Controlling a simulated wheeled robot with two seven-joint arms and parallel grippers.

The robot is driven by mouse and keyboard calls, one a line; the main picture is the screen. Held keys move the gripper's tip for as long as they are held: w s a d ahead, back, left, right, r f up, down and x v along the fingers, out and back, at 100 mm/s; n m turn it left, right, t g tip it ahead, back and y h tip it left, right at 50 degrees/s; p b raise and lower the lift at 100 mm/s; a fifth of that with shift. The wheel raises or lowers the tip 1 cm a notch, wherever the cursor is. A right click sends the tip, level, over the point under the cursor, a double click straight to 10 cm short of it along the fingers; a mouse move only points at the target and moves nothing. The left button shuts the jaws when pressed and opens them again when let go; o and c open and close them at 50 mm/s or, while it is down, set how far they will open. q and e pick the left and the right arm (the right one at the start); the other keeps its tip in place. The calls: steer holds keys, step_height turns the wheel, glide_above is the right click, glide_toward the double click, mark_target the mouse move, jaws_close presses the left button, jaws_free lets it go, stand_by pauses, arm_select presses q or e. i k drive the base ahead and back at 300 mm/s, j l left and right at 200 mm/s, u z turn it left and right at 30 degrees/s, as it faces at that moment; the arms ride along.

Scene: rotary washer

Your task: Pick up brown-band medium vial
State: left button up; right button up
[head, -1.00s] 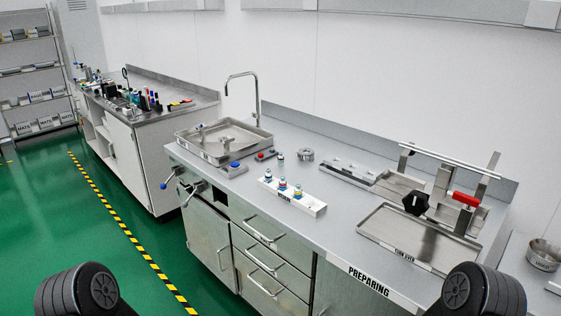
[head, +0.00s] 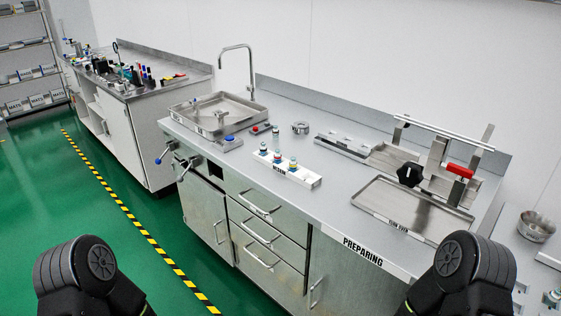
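A white rack (head: 307,179) with a printed label on its front stands near the front edge of the steel counter. Several small vials stand in it: one at its left end (head: 263,149), one near the middle (head: 278,158) and one further right (head: 292,165). Another, taller vial (head: 276,138) shows just behind the rack's left part. The band colours are too small to tell, so I cannot say which vial is brown-banded. Parts of my two arms show at the lower left and lower right. Neither gripper is in view.
A flat tray (head: 410,210) and a fixture with a red handle (head: 460,171) stand to the right. The counter front (head: 335,215) is bare.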

mark_target(275, 131)
steer(key=i+j+z, duration=0.1)
steer(key=z, duration=0.3)
steer(key=j+z, duration=0.1)
steer(key=z, duration=0.35)
steer(key=j+z, duration=0.15)
steer(key=z, duration=0.25)
steer(key=j+z, duration=0.4)
steer(key=j, duration=0.65)
steer(key=j+z, duration=0.45)
steer(key=j, duration=0.65)
steer(key=k+j, duration=0.1)
steer(key=j, duration=0.8)
steer(key=k, duration=0.05)
